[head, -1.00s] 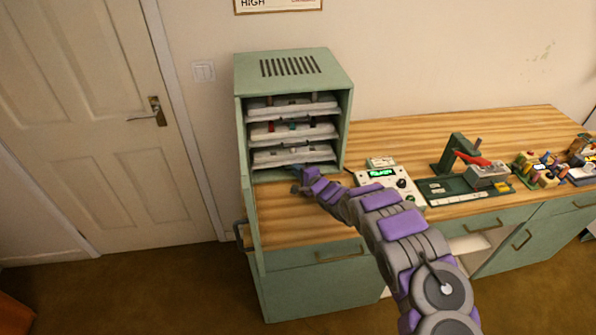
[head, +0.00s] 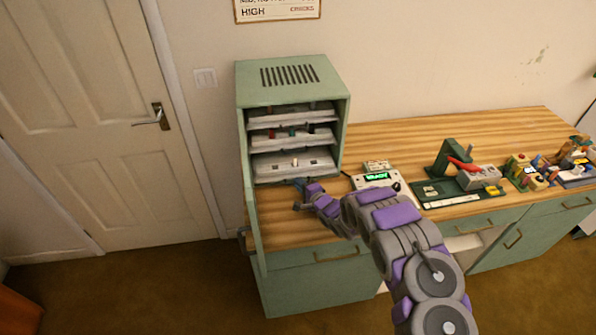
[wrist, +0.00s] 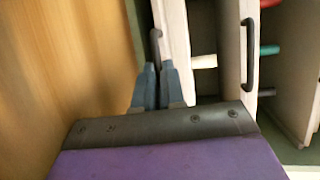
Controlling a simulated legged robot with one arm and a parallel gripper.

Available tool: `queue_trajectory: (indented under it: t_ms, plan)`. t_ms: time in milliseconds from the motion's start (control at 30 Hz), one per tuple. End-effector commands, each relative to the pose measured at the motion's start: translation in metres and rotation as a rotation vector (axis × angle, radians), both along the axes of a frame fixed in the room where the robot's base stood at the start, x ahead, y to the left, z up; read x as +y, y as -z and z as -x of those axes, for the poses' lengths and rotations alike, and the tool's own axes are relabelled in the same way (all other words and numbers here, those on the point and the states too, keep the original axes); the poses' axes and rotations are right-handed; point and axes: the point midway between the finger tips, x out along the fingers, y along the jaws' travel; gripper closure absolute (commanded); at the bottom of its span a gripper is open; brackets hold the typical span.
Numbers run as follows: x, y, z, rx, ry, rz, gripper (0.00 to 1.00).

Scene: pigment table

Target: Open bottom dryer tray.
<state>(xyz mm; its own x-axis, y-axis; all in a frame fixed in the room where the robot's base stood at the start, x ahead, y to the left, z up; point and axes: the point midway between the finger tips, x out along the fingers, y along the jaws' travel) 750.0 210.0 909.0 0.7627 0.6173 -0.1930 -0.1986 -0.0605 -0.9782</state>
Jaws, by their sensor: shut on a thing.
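The green dryer cabinet (head: 290,82) stands on the left end of the wooden counter with its front open. Three pale trays are stacked inside. The bottom tray (head: 270,171) sticks out further than those above, with a small whitish piece (head: 295,163) on it. My gripper (head: 299,184) is low at the dryer's front. In the wrist view, my gripper's blue-grey fingers (wrist: 158,70) are shut on the dark handle (wrist: 155,42) of the bottom tray (wrist: 177,40). The fingers partly hide the handle. The middle tray's dark handle (wrist: 249,55) is to the right there, untouched.
The dryer's open door (head: 252,205) stands forward on the left. A meter with a green display (head: 376,178) and a dark green press-like tool (head: 452,165) are on the counter (head: 400,130) to the right. Bare wood lies in front of the dryer.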

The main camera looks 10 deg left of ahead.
Motion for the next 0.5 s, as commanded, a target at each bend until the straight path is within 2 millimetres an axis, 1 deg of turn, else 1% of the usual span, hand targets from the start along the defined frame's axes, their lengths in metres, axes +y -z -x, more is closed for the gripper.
queue_trajectory:
  t_ms: [33,100,500]
  plan:
    - [-0.003,0.000,0.011,0.018,0.001,0.005,1.00]
    - [-0.006,0.001,0.022,0.016,0.001,0.005,1.00]
    - [-0.023,0.002,0.080,0.014,0.001,0.006,1.00]
